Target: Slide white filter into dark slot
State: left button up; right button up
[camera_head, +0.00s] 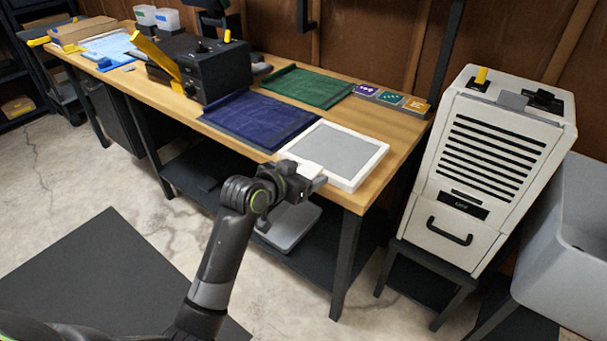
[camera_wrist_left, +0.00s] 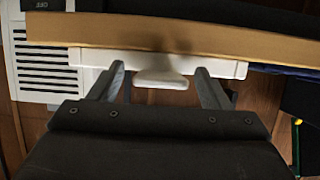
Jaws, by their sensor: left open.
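The white filter, a white frame (camera_head: 355,183) around a grey panel, lies flat on the wooden bench at its front right end. Its white edge and a rounded tab (camera_wrist_left: 160,78) show in the left wrist view. My left gripper (camera_head: 306,184) is at the bench's front edge by the filter. Its fingers (camera_wrist_left: 160,84) are open, one on each side of the tab, with gaps to it. The white machine (camera_head: 491,150) at the right has dark horizontal slats and a thin dark strip (camera_head: 467,194) above its label; I cannot tell which is the slot. My right gripper is not in view.
Blue (camera_head: 258,118) and green (camera_head: 305,87) sheets lie on the bench (camera_head: 345,198), behind the filter. A black device (camera_head: 212,68) with a yellow lever stands farther left. A grey bin (camera_head: 575,240) stands right of the machine. Open floor lies front left.

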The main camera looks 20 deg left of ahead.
pick_arm(q)
jog(key=c, duration=1.1)
